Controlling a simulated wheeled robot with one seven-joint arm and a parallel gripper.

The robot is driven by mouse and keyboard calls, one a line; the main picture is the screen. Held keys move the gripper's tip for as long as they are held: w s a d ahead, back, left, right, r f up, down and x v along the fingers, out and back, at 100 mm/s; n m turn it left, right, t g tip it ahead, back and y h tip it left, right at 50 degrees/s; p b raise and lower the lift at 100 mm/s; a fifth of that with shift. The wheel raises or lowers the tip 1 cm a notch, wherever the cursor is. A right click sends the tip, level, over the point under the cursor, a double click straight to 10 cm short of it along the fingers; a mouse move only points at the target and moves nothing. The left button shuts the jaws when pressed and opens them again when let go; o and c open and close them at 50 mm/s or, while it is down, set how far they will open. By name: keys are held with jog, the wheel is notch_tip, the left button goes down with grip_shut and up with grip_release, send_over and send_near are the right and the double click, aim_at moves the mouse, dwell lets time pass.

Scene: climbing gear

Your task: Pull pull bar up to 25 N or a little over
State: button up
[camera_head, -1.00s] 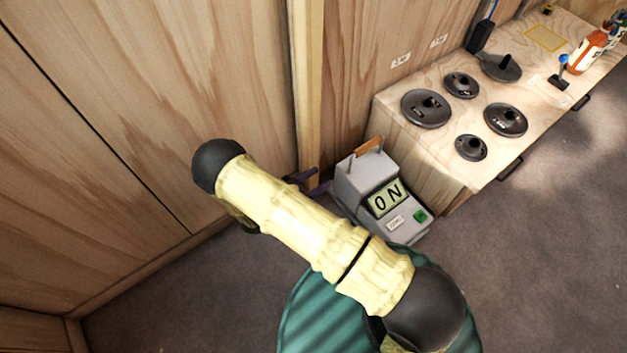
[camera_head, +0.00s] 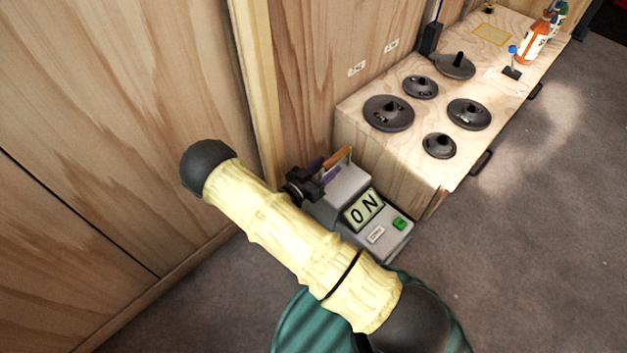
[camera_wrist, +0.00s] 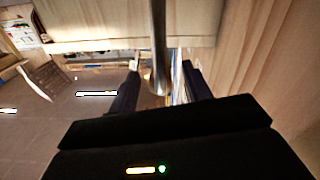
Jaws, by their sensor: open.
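The orange-brown pull bar (camera_head: 338,157) sits on top of a grey force gauge box (camera_head: 347,188) on the floor, beside the wooden bench. The gauge display (camera_head: 363,210) reads 0 N. My gripper (camera_head: 322,173) is open, its purple fingers close to the left end of the bar. I cannot tell whether they touch it, as my pale yellow arm hides part of the gauge's left side. In the wrist view my gripper (camera_wrist: 160,80) has its two dark fingers apart, with a grey rod (camera_wrist: 158,45) showing between them. I cannot tell if this rod belongs to the bar.
A wooden bench (camera_head: 400,165) behind the gauge carries several dark weight discs (camera_head: 388,113) and an orange-and-white bottle (camera_head: 533,42). A wood panel wall (camera_head: 100,90) stands close on the left. Grey floor (camera_head: 540,230) is free on the right.

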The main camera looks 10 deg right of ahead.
jog(key=shift+x, duration=0.85)
grip_shut()
jog(key=shift+w, duration=0.1)
jog(key=shift+a+r, duration=0.1)
jog(key=shift+r, duration=0.05)
jog(key=shift+r+p, duration=0.55)
jog(key=shift+r, duration=0.15)
jog(key=shift+r+p, duration=0.95)
jog(key=shift+r, duration=0.15)
dwell(0.7)
dwell(0.4)
